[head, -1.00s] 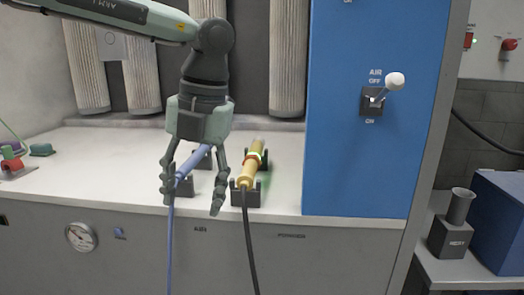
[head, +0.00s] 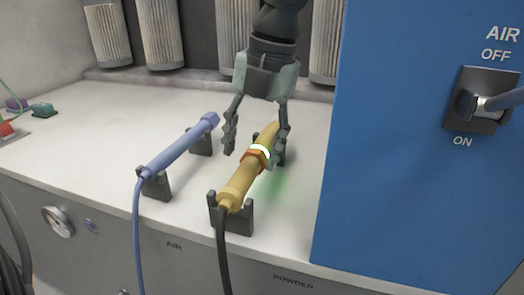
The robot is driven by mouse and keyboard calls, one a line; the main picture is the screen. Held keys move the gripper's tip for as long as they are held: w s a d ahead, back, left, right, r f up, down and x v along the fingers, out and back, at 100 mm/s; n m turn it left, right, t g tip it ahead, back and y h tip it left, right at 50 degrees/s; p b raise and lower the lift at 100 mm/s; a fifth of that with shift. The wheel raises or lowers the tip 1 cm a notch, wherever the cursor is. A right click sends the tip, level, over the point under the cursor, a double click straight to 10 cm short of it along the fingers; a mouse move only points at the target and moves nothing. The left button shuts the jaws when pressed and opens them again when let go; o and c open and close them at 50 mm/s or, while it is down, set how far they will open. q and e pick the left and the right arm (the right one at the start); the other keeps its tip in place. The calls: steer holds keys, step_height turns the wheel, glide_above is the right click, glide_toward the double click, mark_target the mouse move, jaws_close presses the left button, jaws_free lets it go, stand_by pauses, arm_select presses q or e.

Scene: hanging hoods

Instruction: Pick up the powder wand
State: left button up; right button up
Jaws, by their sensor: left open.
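The powder wand (head: 240,181) is yellow with an orange collar and a lit green-white ring. It lies tilted in dark cradles on the white bench, over the POWDER label, with a black hose from its near end. My left gripper (head: 256,147) is open and points down over the wand's far half. One finger is to the left of the wand, apart from it. The other is at its right side, partly hidden by it; I cannot tell whether it touches. My right gripper is not in view.
A blue air wand (head: 181,147) lies in its own cradles to the left. A tall blue panel (head: 400,130) with an AIR switch (head: 478,101) stands close on the right. Filter cylinders (head: 160,32) hang behind.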

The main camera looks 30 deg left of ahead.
mark_target(245, 169)
arm_select(q)
steer(key=f, duration=0.1)
steer(key=a+f, duration=0.1)
steer(key=f, duration=0.1)
steer(key=f+p, duration=0.1)
steer(key=f, duration=0.1)
steer(key=shift+s+a+f, duration=0.1)
steer(key=shift+s+a, duration=0.05)
steer(key=shift+s, duration=0.15)
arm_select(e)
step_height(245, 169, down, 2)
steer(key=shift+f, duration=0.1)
arm_select(q)
steer(key=c, duration=1.3)
steer(key=shift+w, duration=0.1)
